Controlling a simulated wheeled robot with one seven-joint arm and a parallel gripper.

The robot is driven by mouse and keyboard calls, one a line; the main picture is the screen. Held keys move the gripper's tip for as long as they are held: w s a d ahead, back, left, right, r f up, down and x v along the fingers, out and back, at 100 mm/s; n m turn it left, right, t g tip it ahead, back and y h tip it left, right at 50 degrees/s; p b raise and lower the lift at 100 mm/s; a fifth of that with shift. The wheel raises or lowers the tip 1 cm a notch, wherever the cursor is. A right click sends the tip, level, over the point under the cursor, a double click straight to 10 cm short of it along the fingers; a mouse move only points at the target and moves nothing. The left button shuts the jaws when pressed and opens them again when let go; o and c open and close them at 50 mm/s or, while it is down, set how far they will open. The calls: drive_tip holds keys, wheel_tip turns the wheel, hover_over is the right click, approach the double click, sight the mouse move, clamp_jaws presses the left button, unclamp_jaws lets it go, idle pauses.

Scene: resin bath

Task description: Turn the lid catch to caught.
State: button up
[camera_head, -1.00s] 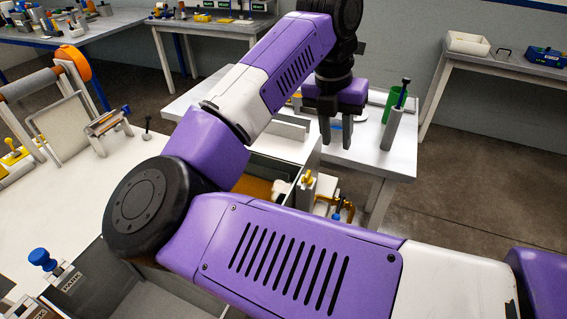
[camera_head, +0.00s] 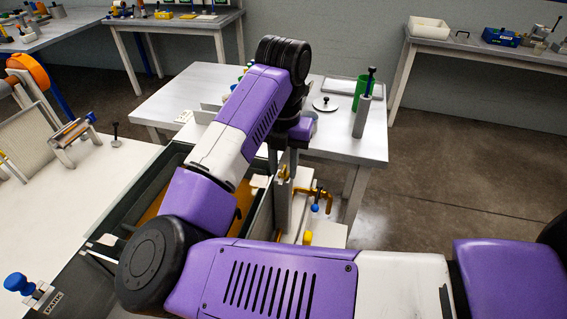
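A small yellow-gold piece (camera_head: 284,172), which looks like the lid catch, sits at the top of a light grey upright post by the right end of the bath. Its turned position is too small to tell. My gripper (camera_head: 283,168) points down over it, its fingers apart on either side of the piece; I cannot tell whether they touch it. The bath (camera_head: 150,178) is a dark-walled tank with amber resin inside, partly hidden by my arm. No lid can be made out clearly on it.
Behind stands a white table (camera_head: 185,95) with a green cup (camera_head: 362,90), a grey cylinder (camera_head: 361,118) and a round disc with a black knob (camera_head: 326,104). Brass pipework with a blue knob (camera_head: 315,208) lies right of the post. The floor at right is clear.

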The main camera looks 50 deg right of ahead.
drive_tip(key=shift+c, duration=0.4)
clamp_jaws()
